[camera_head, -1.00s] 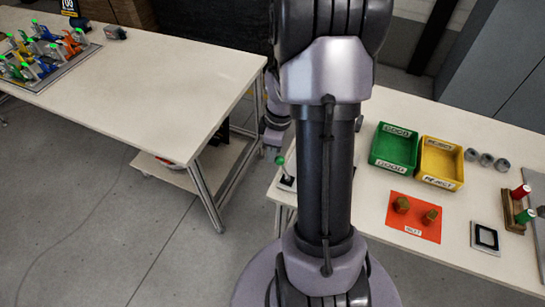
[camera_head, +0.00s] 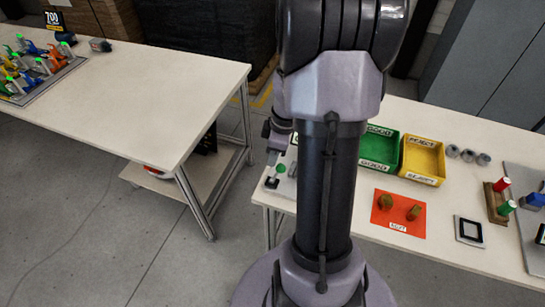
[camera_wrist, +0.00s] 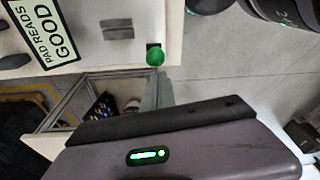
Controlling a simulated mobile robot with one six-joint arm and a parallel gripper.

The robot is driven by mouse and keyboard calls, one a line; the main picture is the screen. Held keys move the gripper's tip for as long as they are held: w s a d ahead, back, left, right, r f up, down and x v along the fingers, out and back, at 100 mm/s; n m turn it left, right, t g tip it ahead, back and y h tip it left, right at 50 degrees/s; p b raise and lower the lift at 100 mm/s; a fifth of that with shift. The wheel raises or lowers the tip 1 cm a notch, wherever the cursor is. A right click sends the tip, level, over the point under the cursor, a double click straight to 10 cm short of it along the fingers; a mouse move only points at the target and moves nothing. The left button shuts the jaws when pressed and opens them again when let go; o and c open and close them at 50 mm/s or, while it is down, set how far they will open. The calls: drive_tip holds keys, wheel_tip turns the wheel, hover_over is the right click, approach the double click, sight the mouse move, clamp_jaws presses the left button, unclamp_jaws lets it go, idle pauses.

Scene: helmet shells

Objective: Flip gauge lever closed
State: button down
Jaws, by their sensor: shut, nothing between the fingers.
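The gauge lever shows as a green knob (camera_head: 280,168) above a small dark base (camera_head: 272,183), near the left end of the right-hand table. The knob sits up and to the right of the base. In the wrist view the green knob (camera_wrist: 155,56) is at the table edge, just beyond my gripper (camera_wrist: 161,80). My gripper also shows in the head view (camera_head: 273,163), reaching down close beside the knob. It is shut and holds nothing. I cannot tell whether it touches the knob. My arm hides part of the area right of the lever.
A green tray (camera_head: 361,164) and a yellow tray (camera_head: 405,172) stand on the right-hand table (camera_head: 455,250). An orange mat (camera_head: 398,230) bears two brownish nuts. A "GOOD" sign (camera_wrist: 45,30) lies near the lever. Another table (camera_head: 150,110) stands left, across a floor gap.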

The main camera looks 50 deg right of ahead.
drive_tip(key=shift+r, duration=0.4)
drive_tip(key=s+d+r+p, duration=0.1)
drive_tip(key=s+r+p, duration=0.3)
drive_tip(key=r, duration=0.4)
drive_tip(key=shift+d+r+p, duration=0.2)
drive_tip(key=shift+d+p, duration=0.05)
drive_tip(key=shift+p, duration=0.1)
